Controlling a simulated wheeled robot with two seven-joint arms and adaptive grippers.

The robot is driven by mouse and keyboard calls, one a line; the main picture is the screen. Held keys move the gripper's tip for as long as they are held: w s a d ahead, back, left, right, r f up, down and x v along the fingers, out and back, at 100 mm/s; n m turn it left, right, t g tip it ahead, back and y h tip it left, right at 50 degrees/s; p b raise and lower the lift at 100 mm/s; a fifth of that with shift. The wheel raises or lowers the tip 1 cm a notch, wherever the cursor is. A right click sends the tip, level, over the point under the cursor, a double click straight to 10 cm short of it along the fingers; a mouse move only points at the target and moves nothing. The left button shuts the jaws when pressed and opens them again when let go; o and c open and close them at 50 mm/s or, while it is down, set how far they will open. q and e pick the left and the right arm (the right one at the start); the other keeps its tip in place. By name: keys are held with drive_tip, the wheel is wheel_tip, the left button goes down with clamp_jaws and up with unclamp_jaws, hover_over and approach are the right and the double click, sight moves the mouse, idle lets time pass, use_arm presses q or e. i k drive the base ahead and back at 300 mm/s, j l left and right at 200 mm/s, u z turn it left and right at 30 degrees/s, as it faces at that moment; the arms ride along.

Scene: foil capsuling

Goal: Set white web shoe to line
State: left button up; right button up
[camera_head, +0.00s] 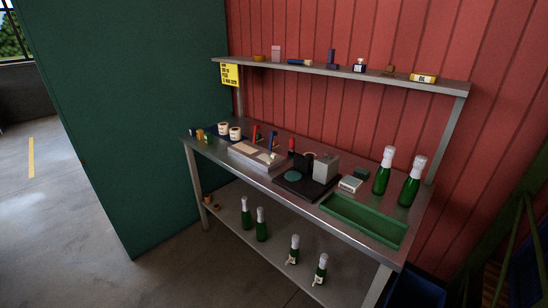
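I cannot tell for sure which item is the white web shoe. On the steel bench (222,160), a small pale block (350,184) lies right of a dark base plate (305,188) that carries a grey block (326,168) and a teal disc (292,175). Left of the plate, a low silver fixture (256,157) has pale parts on top, with red and blue upright pieces behind it. A line mark is too small to make out. Neither of my grippers is in view.
A green tray (325,206) fills the bench's right front, with two foil-topped bottles (382,172) behind. White rolls (235,133) stand at the left. Several bottles (262,225) stand on the lower shelf. An upper shelf (300,66) holds small items. A green wall (130,110) borders the left.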

sight(274, 158)
drive_tip(key=i+u, duration=0.35)
drive_tip(key=i+l+u, duration=0.2)
drive_tip(key=i+u, duration=0.2)
drive_tip(key=i, duration=0.05)
